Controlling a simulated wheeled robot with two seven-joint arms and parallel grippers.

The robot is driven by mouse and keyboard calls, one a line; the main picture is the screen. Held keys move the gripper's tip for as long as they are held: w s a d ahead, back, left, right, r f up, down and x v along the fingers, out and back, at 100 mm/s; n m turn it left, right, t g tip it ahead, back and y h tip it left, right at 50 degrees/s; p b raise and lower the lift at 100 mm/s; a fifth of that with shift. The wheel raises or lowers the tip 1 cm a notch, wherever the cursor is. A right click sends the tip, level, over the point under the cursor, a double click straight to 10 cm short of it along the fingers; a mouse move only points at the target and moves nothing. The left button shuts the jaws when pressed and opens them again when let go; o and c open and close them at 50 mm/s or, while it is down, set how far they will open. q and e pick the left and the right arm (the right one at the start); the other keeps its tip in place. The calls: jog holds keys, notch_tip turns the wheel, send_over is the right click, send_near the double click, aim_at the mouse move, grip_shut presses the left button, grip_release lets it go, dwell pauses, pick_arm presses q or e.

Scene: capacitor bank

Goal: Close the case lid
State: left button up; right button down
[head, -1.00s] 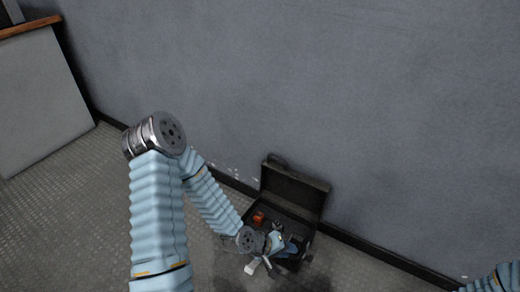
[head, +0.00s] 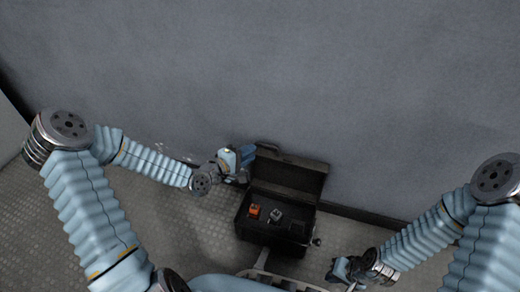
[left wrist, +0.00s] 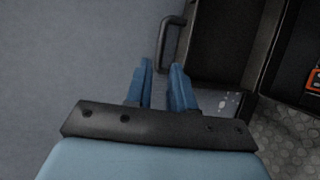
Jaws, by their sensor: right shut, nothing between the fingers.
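The dark case (head: 262,236) stands on the floor by the wall, with its lid (head: 290,178) raised and leaning back toward the wall. The lid's handle (head: 268,147) is at its upper left edge and also shows in the left wrist view (left wrist: 166,45). My left gripper (head: 249,153) is at the lid's upper left corner, beside the handle. My right gripper (head: 338,270) is shut and empty, to the right and in front of the case.
Inside the case lie an orange item (head: 254,210), a grey item (head: 276,214) and a dark item (head: 297,228). The grey wall (head: 400,90) rises close behind the lid. The textured floor (head: 205,245) is clear left of the case.

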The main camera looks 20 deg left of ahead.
aim_at(261, 155)
pick_arm(q)
jog(key=b+x, duration=0.1)
jog(key=x, duration=0.5)
jog(key=shift+w, duration=0.1)
grip_shut()
